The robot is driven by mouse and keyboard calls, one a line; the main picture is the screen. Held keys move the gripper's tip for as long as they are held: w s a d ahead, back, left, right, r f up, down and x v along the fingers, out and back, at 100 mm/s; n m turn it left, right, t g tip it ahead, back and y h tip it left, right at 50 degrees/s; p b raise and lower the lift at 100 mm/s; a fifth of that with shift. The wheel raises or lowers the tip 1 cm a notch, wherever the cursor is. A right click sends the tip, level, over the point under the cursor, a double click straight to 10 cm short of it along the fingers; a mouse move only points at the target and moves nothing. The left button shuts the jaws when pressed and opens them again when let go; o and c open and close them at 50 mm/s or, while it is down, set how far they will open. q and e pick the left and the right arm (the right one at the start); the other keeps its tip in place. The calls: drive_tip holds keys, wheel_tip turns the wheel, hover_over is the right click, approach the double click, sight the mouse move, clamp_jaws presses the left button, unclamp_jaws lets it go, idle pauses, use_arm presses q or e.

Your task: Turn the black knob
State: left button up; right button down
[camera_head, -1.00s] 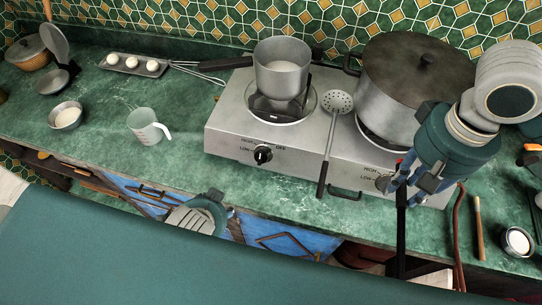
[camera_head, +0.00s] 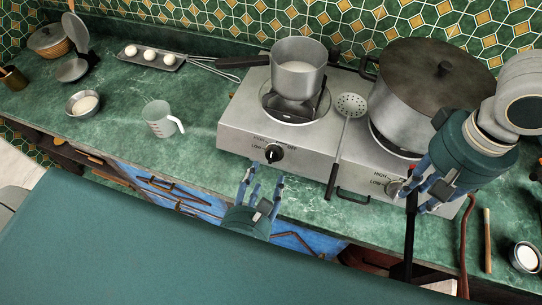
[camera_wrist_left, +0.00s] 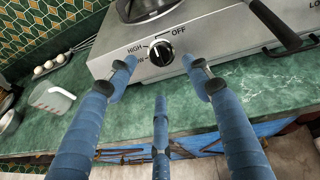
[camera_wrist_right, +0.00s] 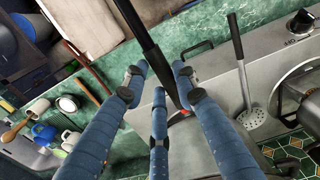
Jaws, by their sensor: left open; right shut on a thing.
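The black knob (camera_head: 273,153) is on the left front face of the silver gas hotplate (camera_head: 235,140). In the left wrist view the knob (camera_wrist_left: 160,53) has a white mark and sits between HIGH and OFF labels. My left gripper (camera_head: 264,178) is open and empty, just in front of and below the knob, its fingers pointing at it. In the left wrist view my left gripper's fingertips (camera_wrist_left: 160,72) spread around the knob's line, apparently apart from it. My right gripper (camera_head: 420,192) is shut on a black rod (camera_head: 410,235), also visible in the right wrist view (camera_wrist_right: 140,35).
A grey pot (camera_head: 299,68) stands on the left burner and a large lidded pot (camera_head: 415,105) on the right. A skimmer (camera_head: 347,125) lies between them. A measuring cup (camera_head: 160,120) stands left on the green counter. A second knob (camera_head: 393,188) is near my right gripper.

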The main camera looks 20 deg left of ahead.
sight(271, 158)
use_arm(q)
drive_tip(key=p+x, duration=0.1)
drive_tip(key=x, duration=0.9)
use_arm(e)
drive_tip(key=shift+r, duration=0.85)
use_arm(q)
drive_tip(key=shift+r, duration=0.1)
drive_tip(key=c, duration=1.1)
use_arm(e)
drive_tip(key=shift+w, duration=0.1)
